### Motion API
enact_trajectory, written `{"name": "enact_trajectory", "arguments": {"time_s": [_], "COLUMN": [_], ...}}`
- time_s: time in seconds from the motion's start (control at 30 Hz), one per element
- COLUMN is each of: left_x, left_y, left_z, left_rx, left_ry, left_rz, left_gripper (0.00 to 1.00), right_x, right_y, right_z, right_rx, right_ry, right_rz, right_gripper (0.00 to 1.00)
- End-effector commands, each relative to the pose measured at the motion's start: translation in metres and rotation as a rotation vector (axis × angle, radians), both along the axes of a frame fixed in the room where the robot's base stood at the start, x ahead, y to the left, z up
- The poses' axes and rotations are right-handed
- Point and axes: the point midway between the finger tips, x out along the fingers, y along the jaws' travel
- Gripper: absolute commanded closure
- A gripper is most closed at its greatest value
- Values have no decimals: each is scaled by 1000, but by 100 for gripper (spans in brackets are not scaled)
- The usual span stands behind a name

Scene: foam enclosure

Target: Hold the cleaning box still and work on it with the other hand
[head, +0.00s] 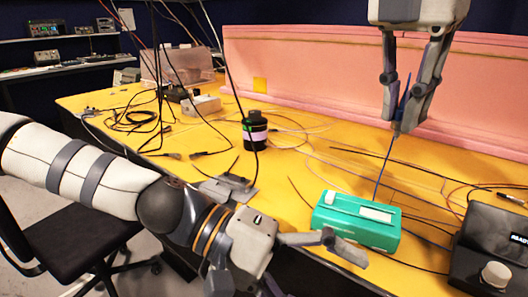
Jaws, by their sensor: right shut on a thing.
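The cleaning box, a teal box (341,230) with pale panels on top, sits on the yellow table at the lower right. My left gripper (345,250) is at its front left side, with one grey finger reaching against or very close to the box. Its other finger is not clearly shown, so its opening is unclear. My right gripper (402,127) points down above and behind the box, shut on a thin blue stick (383,172). The stick slants down toward the box's top right edge; whether its lower end touches the box is unclear.
A black bottle with a pink band (255,136) stands mid-table. A black device with a knob (492,252) is close on the right of the box. Loose cables cover much of the yellow table (310,160). A pink foam wall (300,75) runs along the back.

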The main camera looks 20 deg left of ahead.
Motion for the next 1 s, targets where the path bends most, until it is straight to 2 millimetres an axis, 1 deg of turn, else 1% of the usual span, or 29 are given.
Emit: {"name": "enact_trajectory", "arguments": {"time_s": [0.03, 0.1, 0.13, 0.17, 0.2, 0.27, 0.3, 0.37, 0.4, 0.5, 0.6, 0.7, 0.8, 0.87, 0.97, 1.0], "left_x": [8, 20, 27, 39, 53, 68, 78, 93, 103, 122, 134, 139, 141, 140, 138, 137], "left_y": [4, 12, 18, 25, 31, 39, 46, 57, 66, 90, 111, 125, 130, 127, 112, 103], "left_z": [27, 61, 74, 82, 80, 76, 75, 73, 73, 75, 80, 86, 88, 87, 80, 76], "left_rx": [-54, -126, -152, -172, -176, -171, -166, -150, -134, -79, -14, 39, 66, 73, 74, 74], "left_ry": [-46, -117, -134, -116, -11, 142, 245, 402, 508, 770, 991, 1136, 1207, 1224, 1229, 1229], "left_rz": [8, 28, 46, 68, 82, 97, 111, 132, 151, 203, 264, 313, 340, 344, 344, 343], "left_gripper": [17, 17, 17, 17, 17, 17, 17, 17, 17, 17, 17, 17, 17, 17, 17, 17], "right_x": [0, 0, 0, 0, 0, 0, 0, 0, 0, 0, 0, 0, 0, 0, 0, 0], "right_y": [0, 0, 0, 0, 0, 0, 0, 0, 0, 0, 0, 0, 0, 0, 0, 0], "right_z": [0, 0, 0, 0, 0, 0, 0, 0, 0, 0, 0, 0, 0, 0, 0, 0], "right_rx": [0, 0, 0, 0, 0, 0, 0, 0, 0, 0, 0, 0, 0, 0, 0, 0], "right_ry": [0, 0, 0, 0, 0, 0, 0, 0, 0, 0, 0, 0, 0, 0, 0, 0], "right_rz": [0, 0, 0, 0, 0, 0, 0, 0, 0, 0, 0, 0, 0, 0, 0, 0], "right_gripper": [100, 100, 100, 100, 100, 100, 100, 100, 100, 100, 100, 100, 100, 100, 100, 100]}}
